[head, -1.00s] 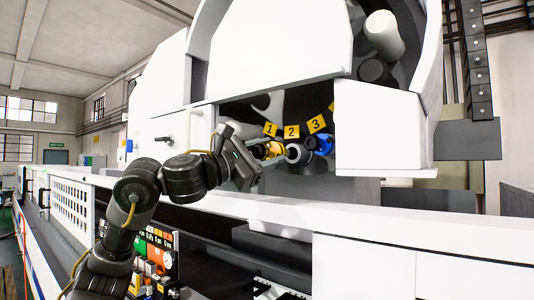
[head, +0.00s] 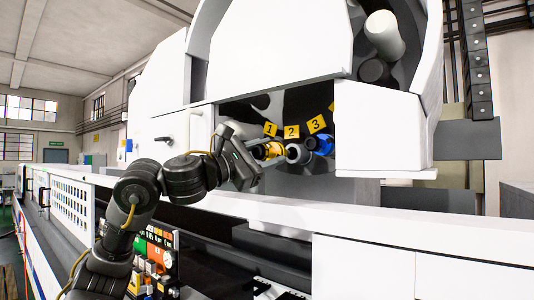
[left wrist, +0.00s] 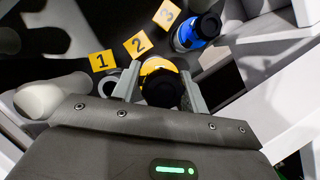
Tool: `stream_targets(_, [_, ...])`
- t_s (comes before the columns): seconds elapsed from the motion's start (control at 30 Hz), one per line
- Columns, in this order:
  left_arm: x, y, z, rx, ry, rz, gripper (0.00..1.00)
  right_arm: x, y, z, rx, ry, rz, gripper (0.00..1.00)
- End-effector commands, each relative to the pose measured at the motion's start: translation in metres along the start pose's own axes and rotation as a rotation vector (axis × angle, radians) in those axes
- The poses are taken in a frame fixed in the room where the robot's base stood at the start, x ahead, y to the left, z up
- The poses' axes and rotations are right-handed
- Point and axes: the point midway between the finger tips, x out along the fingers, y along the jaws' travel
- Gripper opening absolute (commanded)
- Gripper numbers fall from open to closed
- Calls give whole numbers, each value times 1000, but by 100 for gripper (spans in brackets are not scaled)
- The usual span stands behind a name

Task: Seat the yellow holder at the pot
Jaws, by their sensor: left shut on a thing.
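The yellow holder (head: 269,151) is in the machine opening, near number tag 1 in the head view. My left gripper (head: 270,153) is shut on it. In the left wrist view the yellow holder (left wrist: 160,68), with its black end, sits between the two grey fingers (left wrist: 160,90). A grey ring-shaped pot (head: 297,153) shows just right of it, below tag 2 in the head view. A grey ring (left wrist: 108,87) also shows below tag 1 in the left wrist view. I cannot tell whether the holder touches a pot. My right gripper is not in view.
A blue holder (head: 321,144) sits by tag 3 (head: 316,123), to the right. Tags 1 (head: 270,129) and 2 (head: 291,131) are beside it. White machine panels (head: 380,130) border the opening, and a white ledge (head: 350,215) runs below.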

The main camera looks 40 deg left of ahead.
Motion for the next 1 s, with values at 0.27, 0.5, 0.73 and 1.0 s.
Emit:
stream_targets(0.27, [1,1,0,-1,-2,2,12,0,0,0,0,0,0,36])
stream_targets(0.5, [6,1,-2,-1,-2,1,12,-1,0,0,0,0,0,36])
stream_targets(0.73, [11,1,-4,-2,-3,2,12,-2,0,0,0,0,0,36])
stream_targets(1.0, [18,1,-7,-1,-2,1,12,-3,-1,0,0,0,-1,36])
